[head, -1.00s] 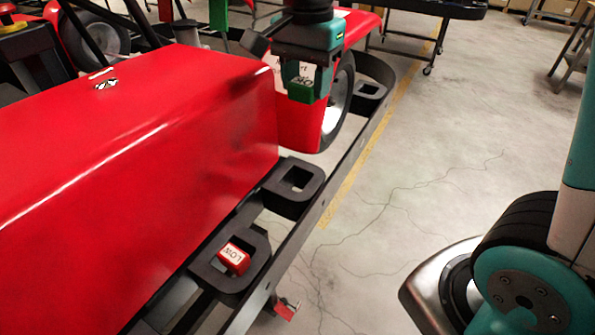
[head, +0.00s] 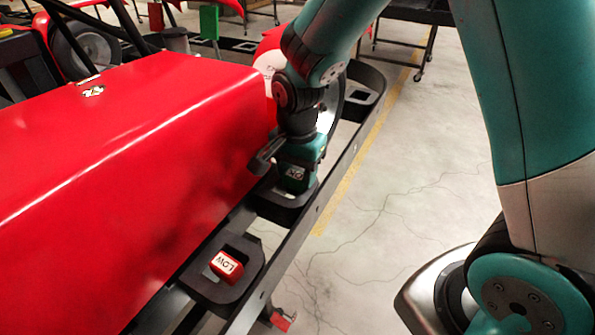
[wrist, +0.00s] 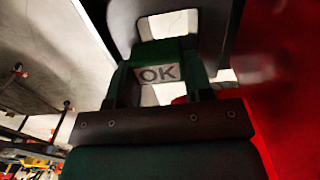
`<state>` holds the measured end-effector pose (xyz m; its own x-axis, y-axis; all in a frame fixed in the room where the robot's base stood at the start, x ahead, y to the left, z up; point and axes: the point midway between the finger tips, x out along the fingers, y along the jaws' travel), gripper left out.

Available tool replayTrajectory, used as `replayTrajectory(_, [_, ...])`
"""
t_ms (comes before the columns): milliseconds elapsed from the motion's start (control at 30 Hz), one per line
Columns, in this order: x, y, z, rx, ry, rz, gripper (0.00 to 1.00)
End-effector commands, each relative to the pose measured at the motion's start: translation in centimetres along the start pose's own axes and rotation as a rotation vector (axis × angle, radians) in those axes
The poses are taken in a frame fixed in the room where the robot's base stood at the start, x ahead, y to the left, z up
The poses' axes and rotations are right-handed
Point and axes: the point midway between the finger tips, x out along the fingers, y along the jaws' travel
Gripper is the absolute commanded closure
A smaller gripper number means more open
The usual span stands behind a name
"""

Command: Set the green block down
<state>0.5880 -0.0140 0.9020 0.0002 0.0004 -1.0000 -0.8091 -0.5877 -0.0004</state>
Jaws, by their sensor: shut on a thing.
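The green block with its white OK label (wrist: 158,73) is between the two fingers of my gripper (wrist: 158,80) in the wrist view. My gripper is shut on it. In the head view my gripper (head: 295,180) points down over the middle black holder (head: 286,210) on the stand's side rail, and mostly hides the block. The holder's square opening (wrist: 170,24) shows beyond the block in the wrist view. Whether the block touches the holder I cannot tell.
A red block marked LOW (head: 227,265) sits in the nearer holder (head: 209,290). An empty holder (head: 362,92) is farther along the rail. The red kart body (head: 140,160) is close on the left. Open floor (head: 385,240) lies to the right.

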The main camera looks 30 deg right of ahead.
Motion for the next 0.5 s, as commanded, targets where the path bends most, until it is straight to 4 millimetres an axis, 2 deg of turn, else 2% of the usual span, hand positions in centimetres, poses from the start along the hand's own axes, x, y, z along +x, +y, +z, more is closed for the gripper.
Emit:
replayTrajectory(333, [0.4,0.0,0.0,0.0,0.0,0.0,0.75])
replayTrajectory(367, [0.4,0.0,0.0,0.0,0.0,0.0,0.51])
replayTrajectory(467, [0.32,-0.01,0.0,0.0,0.0,0.0,0.28])
replayTrajectory(500, [0.32,0.0,0.0,0.0,0.0,0.0,0.28])
